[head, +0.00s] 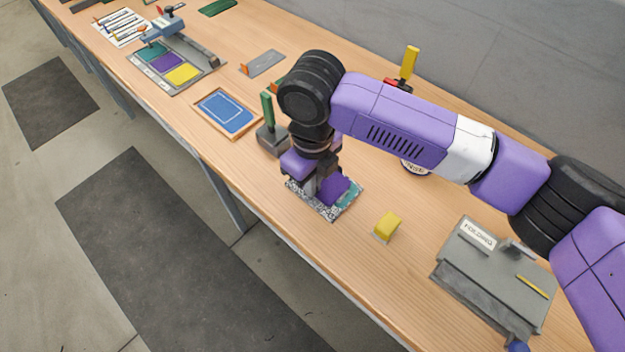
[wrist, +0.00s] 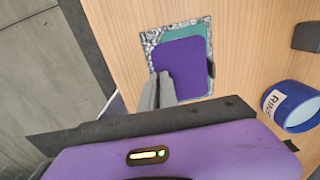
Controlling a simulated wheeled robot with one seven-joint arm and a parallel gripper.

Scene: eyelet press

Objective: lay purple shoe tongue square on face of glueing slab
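The purple shoe tongue (wrist: 183,66) is flat over the glueing slab and also shows in the head view (head: 335,188). The slab has a speckled black-and-white border (wrist: 150,38) and a teal face (wrist: 196,31). Teal shows along the tongue's top and right sides, and the tongue looks slightly turned against the slab. I cannot tell whether the tongue touches the face. In the head view my gripper (head: 315,188) partly covers the slab (head: 322,208).
A green-handled tool on a grey block (head: 270,138) stands close left of the slab. A yellow block (head: 387,226) and a grey folding fixture (head: 490,278) are to the right. A blue ring-shaped holder (wrist: 293,106) is near. A blue framed board (head: 228,112) lies left.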

